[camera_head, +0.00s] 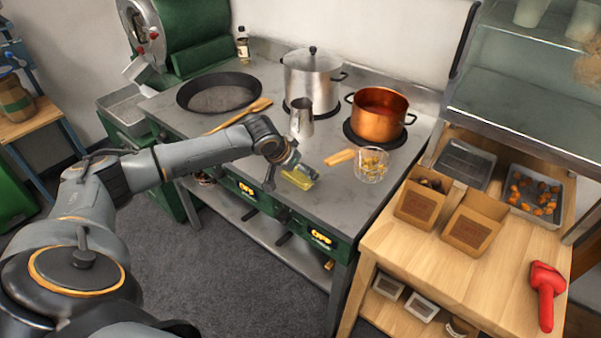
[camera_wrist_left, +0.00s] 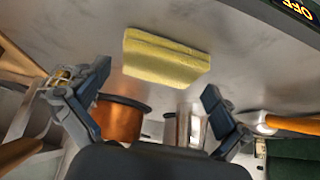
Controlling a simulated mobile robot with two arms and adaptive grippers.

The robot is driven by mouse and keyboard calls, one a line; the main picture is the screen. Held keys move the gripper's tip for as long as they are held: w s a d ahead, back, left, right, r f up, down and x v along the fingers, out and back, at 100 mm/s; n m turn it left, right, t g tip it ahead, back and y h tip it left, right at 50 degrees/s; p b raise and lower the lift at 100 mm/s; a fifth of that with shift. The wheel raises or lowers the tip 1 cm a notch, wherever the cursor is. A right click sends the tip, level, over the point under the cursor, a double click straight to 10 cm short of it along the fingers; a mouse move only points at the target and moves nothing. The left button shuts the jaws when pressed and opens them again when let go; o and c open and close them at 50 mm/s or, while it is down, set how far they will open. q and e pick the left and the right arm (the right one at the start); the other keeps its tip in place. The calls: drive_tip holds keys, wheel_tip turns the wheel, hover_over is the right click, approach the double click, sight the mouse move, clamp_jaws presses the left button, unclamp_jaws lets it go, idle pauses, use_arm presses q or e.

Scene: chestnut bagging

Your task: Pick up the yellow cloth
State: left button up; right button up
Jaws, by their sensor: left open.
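The yellow cloth (camera_head: 300,179) lies folded on the grey counter (camera_head: 330,208), near its front edge. It also shows in the left wrist view (camera_wrist_left: 165,60) as a thick folded pad. My left gripper (camera_head: 288,170) is just beside the cloth in the head view and partly in front of it. In the left wrist view the two fingers of my left gripper (camera_wrist_left: 158,92) are spread wide with nothing between them, and the cloth lies beyond their tips. My right gripper is in neither view.
A glass bowl (camera_head: 371,165), a metal jug (camera_head: 301,118), a steel pot (camera_head: 312,76), a copper pot (camera_head: 379,113) and a black pan (camera_head: 218,92) stand around the counter. A wooden utensil (camera_head: 238,115) lies behind my arm. Cardboard boxes (camera_head: 473,222) and a red scoop (camera_head: 546,290) are on the right-hand wooden table.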

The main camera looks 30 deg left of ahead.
use_arm(q)
drive_tip(key=shift+w+f, duration=0.3)
drive_tip(key=shift+f, duration=0.15)
drive_tip(key=shift+s, duration=0.1)
drive_tip(key=c, duration=0.8)
drive_tip(key=shift+c, duration=0.2)
drive_tip(key=shift+r, duration=0.1)
